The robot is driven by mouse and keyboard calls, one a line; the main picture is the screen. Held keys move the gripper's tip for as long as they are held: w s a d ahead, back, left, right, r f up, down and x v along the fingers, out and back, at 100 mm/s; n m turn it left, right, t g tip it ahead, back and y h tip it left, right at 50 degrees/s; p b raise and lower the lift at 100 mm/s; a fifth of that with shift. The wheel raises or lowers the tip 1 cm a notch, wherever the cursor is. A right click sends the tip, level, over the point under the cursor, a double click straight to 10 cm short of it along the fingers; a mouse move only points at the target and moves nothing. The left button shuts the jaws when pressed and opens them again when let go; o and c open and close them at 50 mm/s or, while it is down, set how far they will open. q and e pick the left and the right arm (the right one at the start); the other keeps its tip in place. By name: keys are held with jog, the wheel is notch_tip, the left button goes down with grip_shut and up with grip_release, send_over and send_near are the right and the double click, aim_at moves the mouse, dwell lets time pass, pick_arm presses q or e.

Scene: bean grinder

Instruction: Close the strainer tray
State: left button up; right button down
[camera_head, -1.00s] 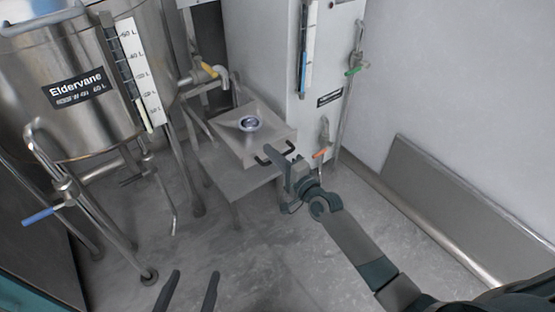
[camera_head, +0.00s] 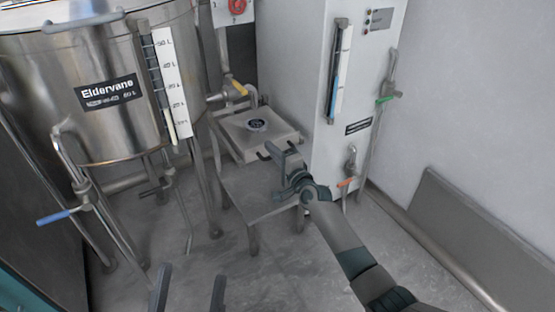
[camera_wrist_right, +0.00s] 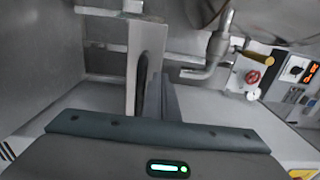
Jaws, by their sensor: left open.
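The strainer tray (camera_head: 240,128), a square pale metal tray with a round drain in its middle, sits at the top of a metal stand beside the tall white cabinet. A dark handle (camera_head: 263,156) shows at its front edge, partly hidden by my right gripper. My right gripper (camera_head: 277,149) is at the tray's front edge, with its fingers close together. Whether it touches the handle or the tray I cannot tell. The right wrist view shows its dark fingers (camera_wrist_right: 152,95) close together, beside metal bars. My left gripper (camera_head: 189,290) is open and empty at the bottom edge, far from the tray.
A large steel kettle (camera_head: 50,100) on legs stands at the left, with a blue-handled valve (camera_head: 55,217) sticking out. A tap with a yellow handle (camera_head: 239,87) is behind the tray. The white cabinet (camera_head: 290,60) stands at the right. Floor (camera_head: 180,265) in front is clear.

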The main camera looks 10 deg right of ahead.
pick_arm(q)
jog(key=shift+a+r+t, duration=0.25)
jog(key=shift+r, duration=0.2)
jog(key=shift+a+r+t, duration=0.2)
jog(key=shift+r+t, duration=0.05)
jog(key=shift+r, duration=0.2)
pick_arm(e)
jog(key=shift+w+a+r, duration=0.15)
jog(key=shift+w+r, duration=0.1)
jog(key=shift+w, duration=0.4)
